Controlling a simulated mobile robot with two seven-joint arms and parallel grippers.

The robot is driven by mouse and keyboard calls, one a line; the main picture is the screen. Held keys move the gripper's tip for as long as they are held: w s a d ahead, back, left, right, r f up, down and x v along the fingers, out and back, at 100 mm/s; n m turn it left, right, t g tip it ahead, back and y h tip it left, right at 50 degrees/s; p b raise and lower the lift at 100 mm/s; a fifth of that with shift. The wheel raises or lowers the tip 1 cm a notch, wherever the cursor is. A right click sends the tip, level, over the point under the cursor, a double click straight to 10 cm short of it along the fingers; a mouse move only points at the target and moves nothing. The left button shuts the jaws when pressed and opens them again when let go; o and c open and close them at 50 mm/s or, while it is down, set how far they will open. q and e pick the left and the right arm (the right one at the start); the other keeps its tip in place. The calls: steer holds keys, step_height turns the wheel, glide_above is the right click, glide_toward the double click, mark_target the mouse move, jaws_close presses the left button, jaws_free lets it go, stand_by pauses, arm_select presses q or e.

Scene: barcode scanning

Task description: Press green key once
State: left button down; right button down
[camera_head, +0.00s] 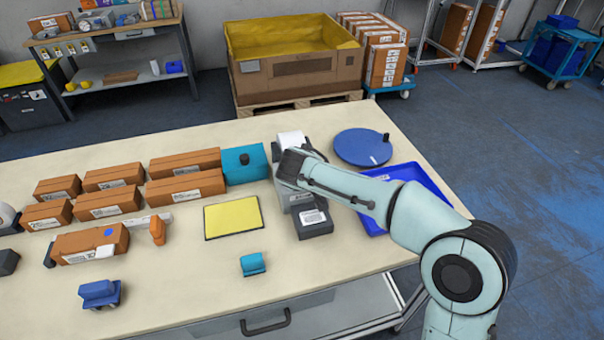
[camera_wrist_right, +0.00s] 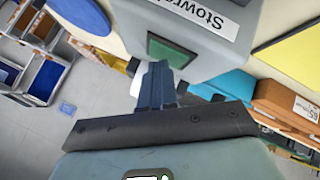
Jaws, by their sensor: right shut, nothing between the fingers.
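A grey device (camera_head: 299,203) with a paper roll on top stands at the right part of the table. In the right wrist view the same device (camera_wrist_right: 215,45) shows a white label and a dark-framed green key (camera_wrist_right: 175,50). My right gripper (camera_wrist_right: 156,70) is shut and empty, its fingertips just in front of the green key's lower edge. I cannot tell whether they touch it. In the head view my right arm covers part of the device, and the key and fingertips cannot be made out. My left gripper is not in view.
A blue tray (camera_head: 408,172) and a round blue disc (camera_head: 362,147) lie to the right of the device. A yellow pad (camera_head: 232,217), a teal box (camera_head: 243,164) and several brown boxes (camera_head: 187,186) are to its left.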

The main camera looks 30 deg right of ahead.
stand_by(0.4)
steer(key=shift+r+p, duration=0.65)
steer(key=shift+r, duration=0.3)
step_height(320, 180, up, 5)
steer(key=p, duration=0.3)
